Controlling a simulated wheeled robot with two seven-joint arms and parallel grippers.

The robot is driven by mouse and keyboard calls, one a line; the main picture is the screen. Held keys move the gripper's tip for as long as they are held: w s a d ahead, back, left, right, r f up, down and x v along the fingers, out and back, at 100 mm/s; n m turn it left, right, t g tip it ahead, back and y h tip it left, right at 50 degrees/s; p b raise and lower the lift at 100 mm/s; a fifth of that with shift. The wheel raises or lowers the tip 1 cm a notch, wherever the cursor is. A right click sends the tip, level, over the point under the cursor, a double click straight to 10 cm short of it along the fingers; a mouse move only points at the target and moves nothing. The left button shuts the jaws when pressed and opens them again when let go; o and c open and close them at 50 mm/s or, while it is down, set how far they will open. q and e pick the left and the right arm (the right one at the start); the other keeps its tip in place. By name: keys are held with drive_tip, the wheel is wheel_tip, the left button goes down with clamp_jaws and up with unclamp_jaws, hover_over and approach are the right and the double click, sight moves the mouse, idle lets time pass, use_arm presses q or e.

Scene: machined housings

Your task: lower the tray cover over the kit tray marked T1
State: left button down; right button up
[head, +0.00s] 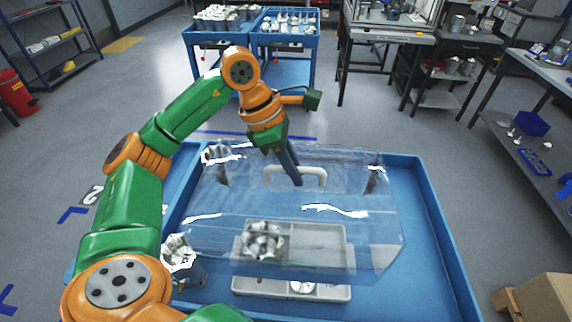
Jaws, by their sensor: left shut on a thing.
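The clear tray cover (372,225) hangs in the middle of the head view, with a white handle (318,176) on top. My left gripper (296,178) is shut on that handle from above. The grey kit tray (335,292) lies on the blue surface below the cover and shows through it. It holds metal parts in its left compartment and a round part near its front edge. The tray's front edge shows beyond the cover's front edge, and the cover reaches farther right than the tray. No T1 mark is legible. My right gripper is out of view.
The blue surface (432,250) has raised edges and is clear on the right. Metal castings (178,252) stand left of the tray, close to my arm, and another (216,152) stands at the back left. A cardboard box (540,300) is at the lower right.

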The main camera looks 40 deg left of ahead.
use_arm(q)
drive_tip(key=shift+w+d, duration=0.4)
drive_tip(key=shift+d, duration=0.1)
drive_tip(key=shift+f, duration=0.15)
drive_tip(key=shift+s+a+f+b, duration=0.3)
drive_tip(key=shift+f+b, duration=0.1)
drive_tip(key=shift+b, duration=0.1)
drive_tip(key=shift+a+f+b, duration=0.1)
drive_tip(key=shift+f+b, duration=0.25)
drive_tip(key=shift+f, duration=0.05)
wheel_tip(320, 180, down, 6)
drive_tip(key=b, duration=0.5)
drive_tip(key=shift+f+b, duration=0.2)
drive_tip(key=shift+b, duration=0.1)
wheel_tip(320, 180, down, 10)
drive_tip(key=b, duration=0.8)
drive_tip(key=shift+r, duration=0.25)
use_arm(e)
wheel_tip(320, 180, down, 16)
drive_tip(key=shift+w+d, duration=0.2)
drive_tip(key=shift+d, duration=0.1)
use_arm(q)
drive_tip(key=shift+f+b, duration=0.2)
drive_tip(key=shift+b, duration=0.15)
